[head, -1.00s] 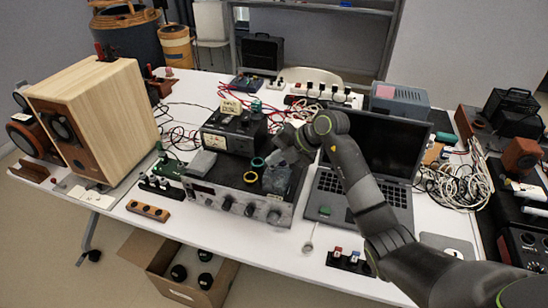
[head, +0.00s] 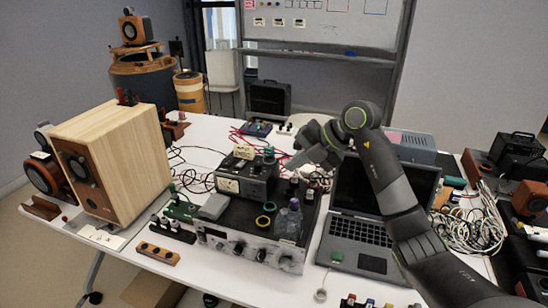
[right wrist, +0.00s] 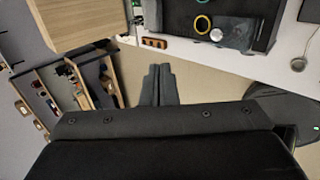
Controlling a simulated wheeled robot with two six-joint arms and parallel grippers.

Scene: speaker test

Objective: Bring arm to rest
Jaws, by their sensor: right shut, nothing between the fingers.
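My right arm comes in from the right in the head view. My right gripper (head: 296,162) is raised over the table scene, its fingers pointing left and down. In the right wrist view its two dark fingers (right wrist: 158,84) lie together, shut with nothing between them. Bare floor shows beyond the fingertips there. My left arm and gripper are not in view.
The white table (head: 215,128) holds a wooden speaker (head: 125,165), a black amplifier (head: 245,237), an open laptop (head: 360,232) and tangled white cables (head: 470,225). A shelf unit (right wrist: 65,85) stands left in the wrist view.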

